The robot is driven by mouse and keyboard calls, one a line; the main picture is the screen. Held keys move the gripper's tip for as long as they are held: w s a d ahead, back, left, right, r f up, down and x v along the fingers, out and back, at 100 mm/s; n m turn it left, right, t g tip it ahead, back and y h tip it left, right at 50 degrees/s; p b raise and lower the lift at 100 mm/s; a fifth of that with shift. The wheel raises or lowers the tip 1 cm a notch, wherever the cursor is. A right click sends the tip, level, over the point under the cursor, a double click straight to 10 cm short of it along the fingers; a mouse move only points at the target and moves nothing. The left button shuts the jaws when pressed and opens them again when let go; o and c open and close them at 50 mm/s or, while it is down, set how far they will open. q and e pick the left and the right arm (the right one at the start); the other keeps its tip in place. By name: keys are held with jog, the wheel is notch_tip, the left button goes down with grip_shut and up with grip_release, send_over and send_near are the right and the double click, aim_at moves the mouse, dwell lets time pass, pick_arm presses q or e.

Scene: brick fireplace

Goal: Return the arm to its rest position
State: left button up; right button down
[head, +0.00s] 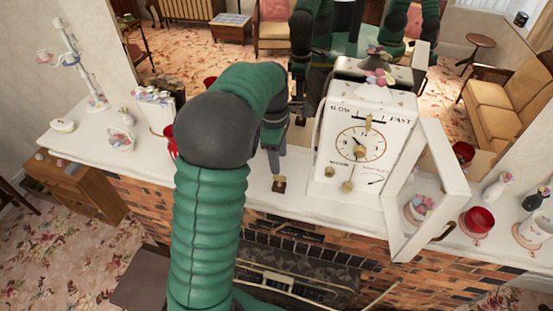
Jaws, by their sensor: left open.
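My left arm comes up from the lower middle, bends at a dark grey elbow joint and reaches over the white mantel (255,202). My left gripper (278,178) points down, open, left of the white clock (365,145) and apart from it. A small brown block (279,186) shows at its fingertips; I cannot tell whether they touch it. The clock stands upright, with a dial marked SLOW and FAST. Its white framed door (440,190) is swung open to the right. My right gripper is not in view directly.
A mirror behind the mantel reflects the room and my body. Left on the mantel stand a white tiered stand (75,62), a small basket (121,138) and a red cup (170,140). Right of the door are a red candle jar (478,220) and a white mug (536,230).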

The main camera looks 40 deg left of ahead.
pick_arm(q)
jog(key=shift+r, duration=0.45)
jog(key=shift+f, duration=0.1)
jog(key=s+d+f+m+t+b, duration=0.1)
jog(key=s+d+f+m, duration=0.25)
jog(key=d+m, duration=0.35)
jog(key=s+d+f+m+t+y, duration=0.1)
jog(key=s+d+f+m, duration=0.1)
jog(key=d+f+m, duration=0.5)
jog(key=s+d+f+m+b, duration=0.1)
jog(key=s+d+m, duration=0.3)
jog(key=m, duration=0.6)
jog(key=s+b+x, duration=0.3)
jog(key=b+x, duration=2)
jog(key=b, duration=0.1)
jog(key=shift+d+f, duration=0.45)
jog(key=shift+f, duration=0.25)
jog(key=shift+s+a, duration=0.15)
jog(key=shift+a, duration=0.1)
